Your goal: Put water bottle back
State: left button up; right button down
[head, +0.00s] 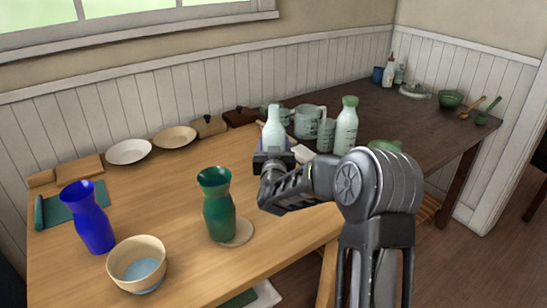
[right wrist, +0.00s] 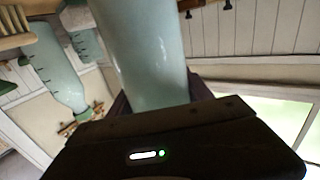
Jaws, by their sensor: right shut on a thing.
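A pale blue-green bottle (head: 273,128) is upright in my right gripper (head: 274,153), which is shut around its lower part. In the right wrist view the pale bottle (right wrist: 142,50) rises from between the fingers, its top out of frame. I cannot tell whether its base touches the table. A similar pale bottle with a green cap (head: 346,128) stands to its right on the dark table; a pale bottle with a green cap also shows in the right wrist view (right wrist: 57,75). My left gripper is not in view.
Pale measuring jugs (head: 309,122) stand just behind and right of the held bottle. A green carafe (head: 217,208), a blue carafe (head: 90,220) and a bowl (head: 137,252) stand on the light wooden table (head: 150,190). Plates (head: 129,152) line the wall. The dark table (head: 410,112) has clear room.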

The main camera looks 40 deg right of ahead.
jog(key=shift+r, duration=0.1)
jog(key=shift+f, duration=1.85)
jog(key=shift+f+b, duration=0.2)
jog(key=shift+b, duration=0.15)
jog(key=shift+c, duration=2.2)
grip_release()
jog(key=shift+r, duration=0.1)
jog(key=shift+r+p, duration=0.15)
jog(key=shift+p, duration=0.2)
jog(key=v, duration=1.2)
jog(key=shift+b, duration=0.4)
